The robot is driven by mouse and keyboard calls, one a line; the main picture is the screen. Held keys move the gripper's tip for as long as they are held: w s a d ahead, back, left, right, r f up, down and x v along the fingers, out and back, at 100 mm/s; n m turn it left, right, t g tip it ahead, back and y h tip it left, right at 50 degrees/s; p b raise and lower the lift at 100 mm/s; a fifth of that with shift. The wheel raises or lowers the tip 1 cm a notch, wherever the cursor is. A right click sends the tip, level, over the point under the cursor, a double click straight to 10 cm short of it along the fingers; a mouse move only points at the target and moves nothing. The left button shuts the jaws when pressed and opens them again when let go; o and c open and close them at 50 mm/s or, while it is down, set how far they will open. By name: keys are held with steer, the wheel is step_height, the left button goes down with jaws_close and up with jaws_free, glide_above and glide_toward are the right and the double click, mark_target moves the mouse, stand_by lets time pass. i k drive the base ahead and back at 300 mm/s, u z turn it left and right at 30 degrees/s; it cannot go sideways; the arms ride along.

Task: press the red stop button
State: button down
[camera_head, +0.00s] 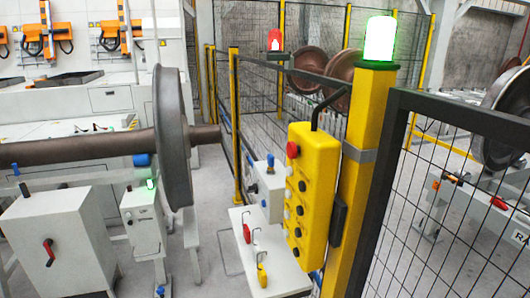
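The red stop button (293,150) is a round red knob at the top of a yellow control box (318,190). Several black and pale buttons sit below it on the same face. The box is tilted slightly and is beside a yellow post (367,140), with a black cable or hook rising from its top. A lit green lamp (380,40) stands on top of the post. Nothing covers the red button. My gripper does not show in this view.
A wheelset (172,140) with a long axle stands at the left. A black mesh fence (450,200) fills the right. A red lamp (274,40) glows farther back. Grey floor shows between.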

mark_target(293, 150)
steer(key=u, duration=2.15)
steer(key=i, duration=1.65)
steer(key=z, duration=2.45)
steer(key=i, duration=0.85)
